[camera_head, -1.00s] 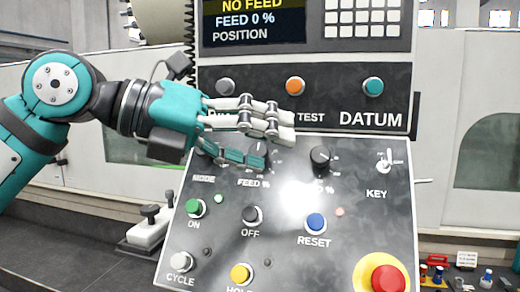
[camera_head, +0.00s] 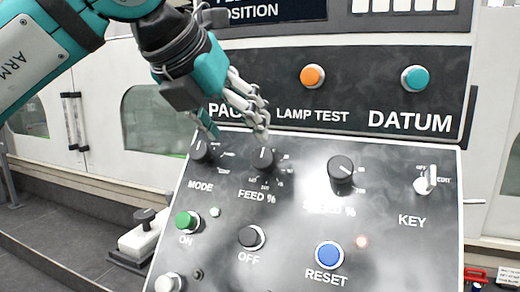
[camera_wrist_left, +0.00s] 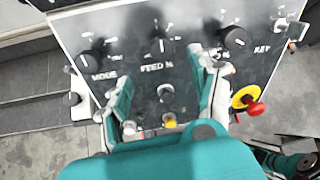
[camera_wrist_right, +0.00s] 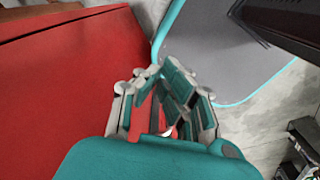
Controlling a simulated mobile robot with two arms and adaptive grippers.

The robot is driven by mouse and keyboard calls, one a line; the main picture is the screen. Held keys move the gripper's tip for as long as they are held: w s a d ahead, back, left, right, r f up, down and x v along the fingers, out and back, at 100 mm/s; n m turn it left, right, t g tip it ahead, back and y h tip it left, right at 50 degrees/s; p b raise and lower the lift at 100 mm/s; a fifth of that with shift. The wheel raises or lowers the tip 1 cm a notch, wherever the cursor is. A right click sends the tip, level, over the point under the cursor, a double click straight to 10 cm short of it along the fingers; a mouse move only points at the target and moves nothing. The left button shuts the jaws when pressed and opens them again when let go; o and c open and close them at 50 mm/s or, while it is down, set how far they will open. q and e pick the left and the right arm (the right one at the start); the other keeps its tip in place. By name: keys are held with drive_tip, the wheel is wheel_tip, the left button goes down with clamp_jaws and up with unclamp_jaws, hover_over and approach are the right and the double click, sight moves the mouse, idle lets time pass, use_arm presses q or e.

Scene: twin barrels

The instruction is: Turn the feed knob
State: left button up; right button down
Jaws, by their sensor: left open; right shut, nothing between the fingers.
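The feed knob (camera_head: 264,158) is a round black knob with a white pointer line, above the "FEED %" label on the sloped control panel (camera_head: 290,260). Its pointer looks near upright. My left gripper (camera_head: 232,132) is open and empty, its fingertips just above and left of the feed knob. Whether a fingertip touches the knob I cannot tell. In the left wrist view the feed knob (camera_wrist_left: 161,46) lies beyond and between the open fingers (camera_wrist_left: 160,85). My right gripper (camera_wrist_right: 165,100) shows only in the right wrist view, shut and empty.
The mode knob (camera_head: 200,151) sits left of the feed knob and another black knob (camera_head: 341,171) sits right. A key switch (camera_head: 428,180), green button (camera_head: 187,221) and blue reset button (camera_head: 329,254) share the panel. A red surface (camera_wrist_right: 60,80) is near my right gripper.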

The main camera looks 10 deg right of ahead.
sight(260, 156)
use_arm(q)
drive_tip(key=p+x, duration=0.3)
drive_tip(key=x, duration=0.6)
drive_tip(key=shift+w+d, duration=0.25)
drive_tip(key=shift+w+d+f, duration=0.25)
drive_tip(key=shift+d+f, duration=0.05)
drive_tip(key=shift+f, duration=0.15)
drive_tip(key=shift+w+f, duration=0.1)
drive_tip(key=c, duration=1.2)
use_arm(e)
drive_tip(key=r, duration=0.1)
drive_tip(key=w+d+r, duration=0.2)
drive_tip(key=r, duration=0.1)
